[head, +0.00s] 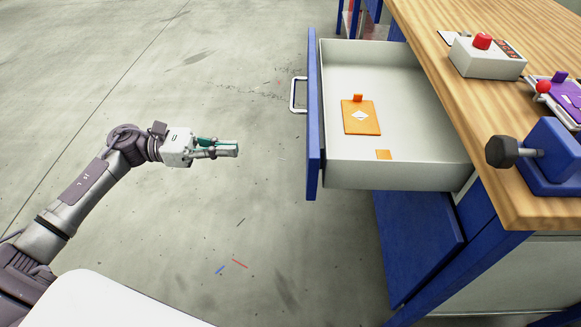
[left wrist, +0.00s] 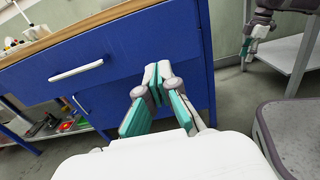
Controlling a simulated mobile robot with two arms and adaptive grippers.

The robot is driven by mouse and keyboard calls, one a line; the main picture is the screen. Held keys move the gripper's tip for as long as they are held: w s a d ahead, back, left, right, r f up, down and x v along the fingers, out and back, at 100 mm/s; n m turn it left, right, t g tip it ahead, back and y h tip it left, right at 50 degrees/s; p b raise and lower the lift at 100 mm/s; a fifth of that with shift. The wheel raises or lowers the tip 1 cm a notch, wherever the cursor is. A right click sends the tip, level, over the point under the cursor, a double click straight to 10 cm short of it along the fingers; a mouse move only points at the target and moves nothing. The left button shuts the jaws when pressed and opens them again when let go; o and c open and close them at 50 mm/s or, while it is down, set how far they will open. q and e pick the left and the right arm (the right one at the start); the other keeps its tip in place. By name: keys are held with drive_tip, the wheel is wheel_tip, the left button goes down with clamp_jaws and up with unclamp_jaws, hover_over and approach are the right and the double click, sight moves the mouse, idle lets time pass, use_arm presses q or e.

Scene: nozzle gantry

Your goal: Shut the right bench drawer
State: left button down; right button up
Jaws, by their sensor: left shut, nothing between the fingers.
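The open bench drawer (head: 395,173) stands pulled out from the bench in the head view, its blue front (head: 313,120) facing left with a white bar handle (head: 298,94). The left wrist view also shows a blue front (left wrist: 40,78) with a pale bar handle (left wrist: 76,71). My left gripper (head: 237,149) is shut and empty, pointing right towards the drawer front with a clear gap between them. It also shows in the left wrist view (left wrist: 157,72). What looks like my right gripper (left wrist: 248,48) hangs at the upper right there, too small to judge its fingers.
An orange plate (head: 361,117) and a small orange square (head: 384,155) lie in the drawer. The wooden bench top (head: 440,40) carries a red-button box (head: 487,58), a purple device (head: 568,98) and a blue block (head: 550,160). The floor left of the drawer is clear.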

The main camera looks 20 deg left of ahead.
sight(430, 155)
use_arm(q)
drive_tip(key=x, duration=1.3)
drive_tip(key=shift+w+d+p, duration=0.15)
drive_tip(key=shift+d+p, duration=0.2)
drive_tip(key=shift+p, duration=0.1)
use_arm(e)
drive_tip(key=shift+r, duration=0.4)
use_arm(q)
drive_tip(key=b+x, duration=0.1)
drive_tip(key=x, duration=2.1)
drive_tip(key=shift+f+b, duration=0.15)
drive_tip(key=shift+b, duration=0.15)
drive_tip(key=x, duration=0.5)
drive_tip(key=shift+d+f+b, duration=0.1)
drive_tip(key=shift+d+b, duration=0.1)
drive_tip(key=shift+b, duration=0.2)
drive_tip(key=shift+w+d, duration=0.2)
drive_tip(key=shift+d, duration=0.25)
drive_tip(key=shift+r, duration=0.2)
use_arm(e)
drive_tip(key=w+a+t, duration=0.2)
drive_tip(key=w+t, duration=0.1)
drive_tip(key=w, duration=0.3)
drive_tip(key=shift+r+y, duration=0.2)
drive_tip(key=shift+y, duration=0.2)
drive_tip(key=shift+a, duration=0.1)
